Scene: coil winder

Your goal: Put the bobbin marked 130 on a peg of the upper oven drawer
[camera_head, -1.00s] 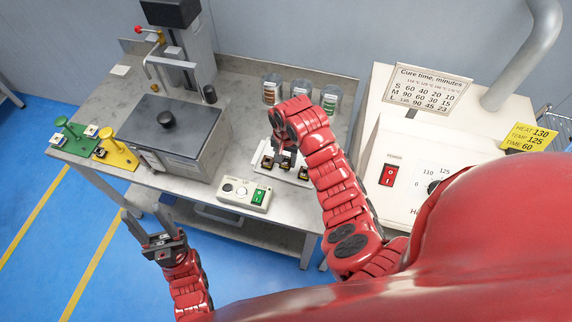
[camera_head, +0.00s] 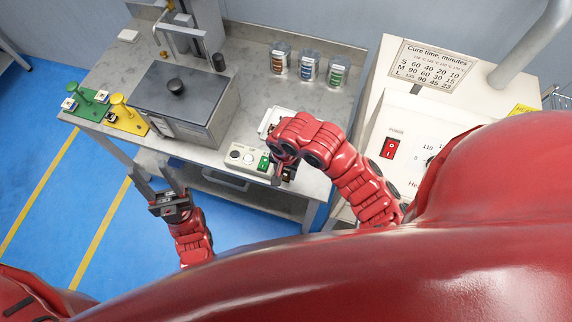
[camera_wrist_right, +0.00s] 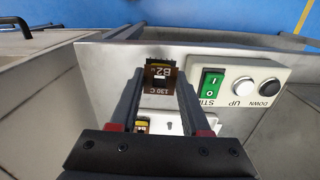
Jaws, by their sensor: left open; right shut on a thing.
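The bobbin marked 130 C and B2 (camera_wrist_right: 161,74) is dark brown with a yellow winding edge. In the right wrist view it sits between the fingertips of my right gripper (camera_wrist_right: 160,88), which is shut on it. In the head view my right gripper (camera_head: 281,176) is at the front edge of the bench, right of the control box; the bobbin is mostly hidden by the wrist there. My left gripper (camera_head: 158,172) is open and empty in front of the bench. The white oven (camera_head: 430,100) stands at right; I cannot make out its upper drawer or pegs.
A control box (camera_head: 246,157) with green, white and black buttons lies at the bench front. A white tray (camera_head: 270,120) is behind my right wrist. A grey lidded machine (camera_head: 180,105), several jars (camera_head: 309,68) and green and yellow stands (camera_head: 125,118) occupy the bench.

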